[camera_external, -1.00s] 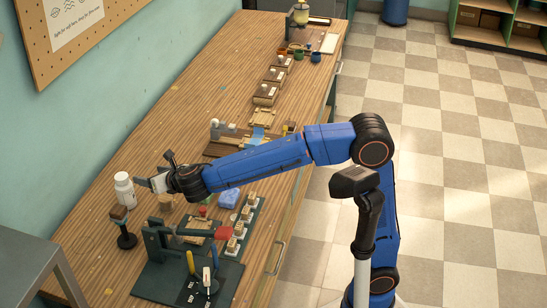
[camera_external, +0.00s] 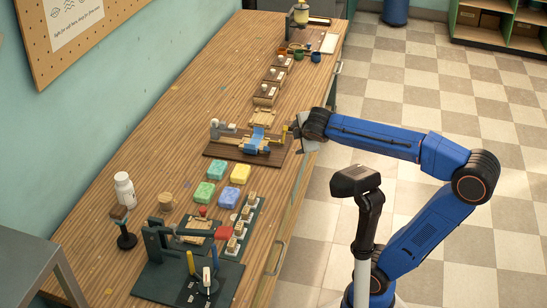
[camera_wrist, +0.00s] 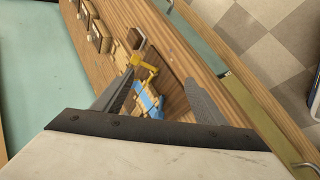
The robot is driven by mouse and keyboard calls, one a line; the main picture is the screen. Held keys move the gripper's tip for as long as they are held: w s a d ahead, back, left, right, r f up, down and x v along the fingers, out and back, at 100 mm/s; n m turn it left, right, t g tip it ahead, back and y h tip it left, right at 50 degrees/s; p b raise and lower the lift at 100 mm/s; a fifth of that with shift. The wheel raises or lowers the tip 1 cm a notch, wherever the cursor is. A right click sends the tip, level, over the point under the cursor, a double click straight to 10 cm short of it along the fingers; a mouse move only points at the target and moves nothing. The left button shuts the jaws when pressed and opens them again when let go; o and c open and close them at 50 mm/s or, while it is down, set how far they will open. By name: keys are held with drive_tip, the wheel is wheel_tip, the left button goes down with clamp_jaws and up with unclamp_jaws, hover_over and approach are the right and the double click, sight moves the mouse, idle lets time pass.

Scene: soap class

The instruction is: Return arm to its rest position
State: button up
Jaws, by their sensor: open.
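My blue arm (camera_external: 375,140) reaches up from its base at the lower right and bends left toward the bench. My gripper (camera_external: 302,134) is near the bench's right edge, beside the wooden board with the blue and wooden fixture (camera_external: 256,140). In the wrist view my gripper (camera_wrist: 155,98) shows two grey fingers spread apart with nothing held between them. The blue and wooden fixture (camera_wrist: 148,100) and its yellow crank (camera_wrist: 146,67) show beyond the fingers.
Green, teal, yellow and blue soap blocks (camera_external: 204,192) lie mid-bench. A white bottle (camera_external: 124,190) and a dark green press (camera_external: 165,245) stand at the front left. A dark camera-like head on a post (camera_external: 355,181) stands near my arm.

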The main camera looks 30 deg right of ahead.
drive_tip(key=s+d+f+m+g+y, duration=0.1)
drive_tip(key=s+d+f+m+g, duration=0.1)
drive_tip(key=s+f+m, duration=0.5)
drive_tip(key=s+d+f+m+g+y, duration=0.1)
drive_tip(key=s+d+f+m+g, duration=0.1)
drive_tip(key=s+d+f+m, duration=0.3)
drive_tip(key=s+f+m, duration=0.3)
drive_tip(key=s+f, duration=0.2)
drive_tip(key=s, duration=0.2)
drive_tip(key=shift+s+d, duration=0.3)
drive_tip(key=shift+s, duration=0.1)
